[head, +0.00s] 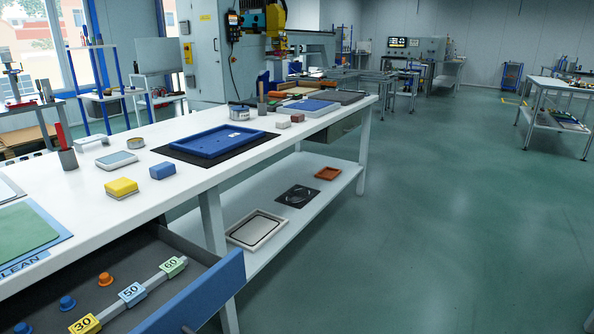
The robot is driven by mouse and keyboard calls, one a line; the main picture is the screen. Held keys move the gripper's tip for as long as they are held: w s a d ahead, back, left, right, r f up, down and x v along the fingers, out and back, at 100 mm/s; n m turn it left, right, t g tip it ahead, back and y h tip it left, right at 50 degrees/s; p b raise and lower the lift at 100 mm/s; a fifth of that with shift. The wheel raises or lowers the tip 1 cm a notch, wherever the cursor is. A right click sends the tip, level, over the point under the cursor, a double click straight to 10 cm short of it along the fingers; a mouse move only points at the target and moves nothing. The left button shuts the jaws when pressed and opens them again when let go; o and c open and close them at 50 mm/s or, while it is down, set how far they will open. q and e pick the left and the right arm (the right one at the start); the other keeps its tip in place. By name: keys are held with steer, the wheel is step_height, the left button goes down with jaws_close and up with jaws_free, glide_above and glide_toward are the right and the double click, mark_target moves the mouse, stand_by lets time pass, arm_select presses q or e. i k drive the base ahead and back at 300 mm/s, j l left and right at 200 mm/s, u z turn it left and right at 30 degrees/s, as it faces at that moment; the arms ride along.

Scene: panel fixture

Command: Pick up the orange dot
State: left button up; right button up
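A small round orange piece (105,279), shaped like a short knob, sits inside the open drawer at the lower left. It is the only thing I see there that fits the orange dot. Similar blue round pieces (67,302) stand in a slanting row in front of it, the nearest partly cut off by the picture edge. A rail with blocks marked 30 (85,324), 50 (132,292) and 60 (174,266) runs beside the row. Neither of my grippers is in view.
The drawer's blue front (200,296) stands out from under the white workbench (215,178). On the bench are a yellow block (121,188), a blue block (163,171), a blue tray (219,139) and a green mat (22,229). The floor to the right is clear.

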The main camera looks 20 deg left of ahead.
mark_target(105, 280)
steer(key=i+l+u, duration=0.15)
steer(key=u, duration=0.25)
steer(key=i+l+u, duration=0.25)
steer(key=u, duration=0.2)
steer(key=i+l+u, duration=0.4)
steer(key=k+j, duration=0.1)
